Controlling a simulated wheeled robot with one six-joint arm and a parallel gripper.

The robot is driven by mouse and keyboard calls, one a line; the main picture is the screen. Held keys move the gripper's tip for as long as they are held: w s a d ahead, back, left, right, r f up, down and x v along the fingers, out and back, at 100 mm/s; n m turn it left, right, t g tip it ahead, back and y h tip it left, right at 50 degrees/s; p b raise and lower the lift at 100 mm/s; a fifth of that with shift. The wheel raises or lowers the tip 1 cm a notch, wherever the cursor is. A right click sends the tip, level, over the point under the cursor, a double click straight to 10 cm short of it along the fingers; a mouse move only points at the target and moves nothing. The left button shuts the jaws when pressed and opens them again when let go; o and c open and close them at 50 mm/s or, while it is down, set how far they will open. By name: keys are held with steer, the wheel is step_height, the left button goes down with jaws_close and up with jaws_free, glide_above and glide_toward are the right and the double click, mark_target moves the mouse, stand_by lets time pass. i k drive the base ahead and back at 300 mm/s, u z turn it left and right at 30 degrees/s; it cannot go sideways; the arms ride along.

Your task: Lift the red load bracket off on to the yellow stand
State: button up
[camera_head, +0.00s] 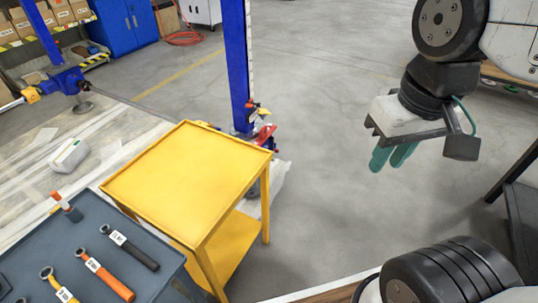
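The yellow stand (185,172) is a small two-level table left of the picture's middle, with a bare top. A small red part, which looks like the load bracket (265,135), is at the blue upright post (238,70) just behind the stand's far right corner. The stand's top edge hides some of what is below it. My gripper (390,160) hangs in the air to the right of the stand, well apart from both. Its two teal fingers point down and sit close together, seen at an angle. I see nothing held between them.
A dark tool tray (75,235) with wrenches lies at the lower left, beside the stand. A second blue jack post (42,35) stands at the upper left. A blue cabinet (122,25) stands at the back. The grey floor between post and gripper is clear.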

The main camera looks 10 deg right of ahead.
mark_target(265, 132)
steer(key=u, duration=0.45)
steer(key=k, duration=0.2)
steer(key=z, duration=1.5)
steer(key=i, duration=1.7)
steer(key=u, duration=1)
steer(key=i, duration=0.75)
steer(key=u, duration=0.85)
